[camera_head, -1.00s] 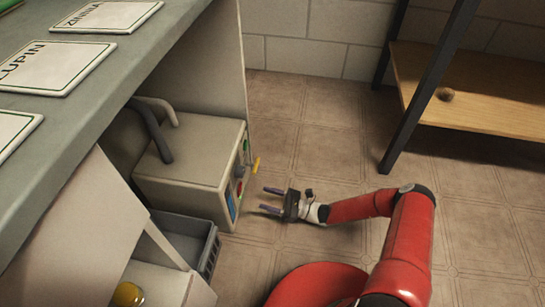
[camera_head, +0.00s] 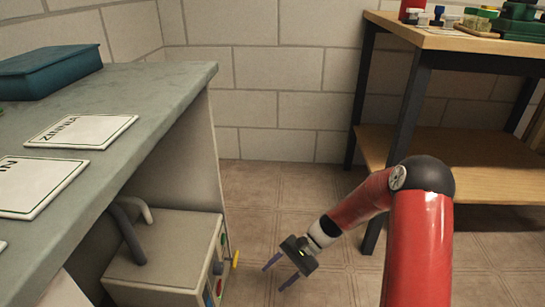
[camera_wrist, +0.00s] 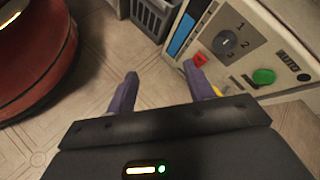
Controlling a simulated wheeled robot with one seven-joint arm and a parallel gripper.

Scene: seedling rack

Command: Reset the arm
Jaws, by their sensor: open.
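My gripper (camera_head: 279,272) is open and empty in the head view, low over the floor. It is right of the beige control box (camera_head: 165,250) under the counter and apart from it. In the wrist view my gripper's two purple-grey fingers (camera_wrist: 162,92) are spread with nothing between them. The box's front panel (camera_wrist: 235,45) shows beyond the right finger, with a dial marked with numbers, a red button (camera_wrist: 200,60) and a green button (camera_wrist: 264,76). A yellow lever (camera_head: 236,258) sticks out from the box's side in the head view.
The grey counter (camera_head: 150,115) on the left carries name cards, one reading ZINNIA (camera_head: 80,131), and a teal box (camera_head: 45,70). A wooden rack with dark legs (camera_head: 470,160) stands at the right. A grey crate (camera_wrist: 152,16) is by the box. Floor between them is clear.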

